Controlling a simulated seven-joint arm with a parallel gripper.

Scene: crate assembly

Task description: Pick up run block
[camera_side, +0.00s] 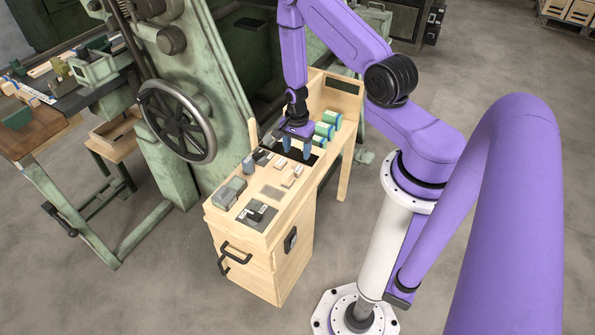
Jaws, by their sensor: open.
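My gripper (296,149) points down over the far half of the wooden crate's top, with its two blue fingertips apart and nothing seen between them. The wooden crate (268,262) stands on the floor. Small pale blocks lie on its top: one (280,163) just in front of the gripper, one (298,171) and one (287,182) a little nearer. Their labels are too small to read, so I cannot tell which is the run block. The fingers partly hide a dark recess below them, and I cannot tell whether a block lies there.
Dark and grey parts (229,192) sit on the crate's near left, beside a black switch-like part (257,213). A green machine with a handwheel (176,121) stands close on the left.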

